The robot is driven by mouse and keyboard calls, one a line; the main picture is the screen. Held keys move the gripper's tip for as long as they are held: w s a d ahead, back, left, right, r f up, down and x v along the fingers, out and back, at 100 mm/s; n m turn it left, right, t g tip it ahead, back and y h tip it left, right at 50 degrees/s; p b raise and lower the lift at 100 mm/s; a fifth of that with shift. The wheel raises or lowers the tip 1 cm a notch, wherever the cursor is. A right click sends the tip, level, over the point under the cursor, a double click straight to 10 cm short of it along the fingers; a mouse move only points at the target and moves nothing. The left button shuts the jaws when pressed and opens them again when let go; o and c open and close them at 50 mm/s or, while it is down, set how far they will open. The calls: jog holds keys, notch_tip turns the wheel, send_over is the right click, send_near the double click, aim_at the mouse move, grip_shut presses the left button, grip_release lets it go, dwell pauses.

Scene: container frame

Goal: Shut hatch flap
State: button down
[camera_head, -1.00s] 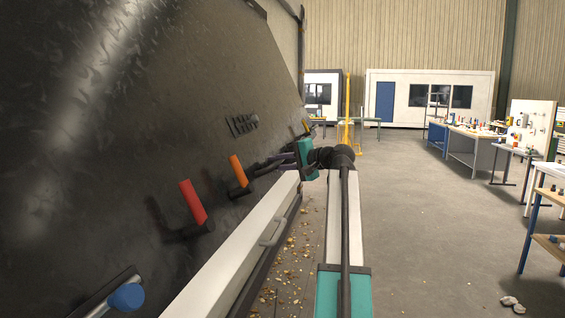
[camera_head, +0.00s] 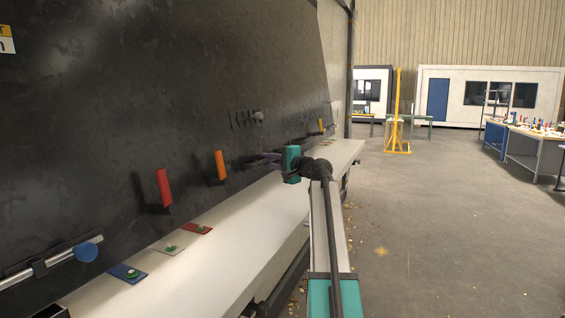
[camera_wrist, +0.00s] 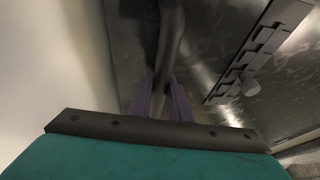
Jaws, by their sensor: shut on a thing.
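A large dark panel (camera_head: 150,90), which seems to be the hatch flap, stands steeply along the left, above a cream ledge (camera_head: 235,235). My gripper (camera_head: 272,157) is at the panel's lower part, past the orange handle, small and partly hidden by my wrist. In the wrist view its purple fingers (camera_wrist: 162,103) are shut on a dark curved bar (camera_wrist: 171,35). The bar lies in front of the shiny dark panel surface (camera_wrist: 215,35); where its ends attach is hidden.
A red handle (camera_head: 163,188) and an orange handle (camera_head: 220,165) stick out of the panel. A blue-knobbed rod (camera_head: 87,252) is at lower left. Coloured cards (camera_head: 128,273) lie on the ledge. A yellow stand (camera_head: 398,115) and workbenches (camera_head: 505,140) are farther back.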

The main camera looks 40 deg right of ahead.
jog(key=w+a+f, duration=0.1)
jog(key=w+a, duration=0.3)
jog(key=w, duration=0.4)
jog(key=w+a+b, duration=0.1)
jog(key=w+a, duration=0.3)
jog(key=w, duration=0.4)
jog(key=shift+a+f, duration=0.25)
jog(key=shift+f, duration=0.1)
jog(key=c, duration=1.7)
grip_release()
jog(key=shift+w+a+f, duration=0.1)
jog(key=shift+o, duration=0.3)
jog(key=shift+f, duration=0.25)
jog(key=shift+s, duration=0.25)
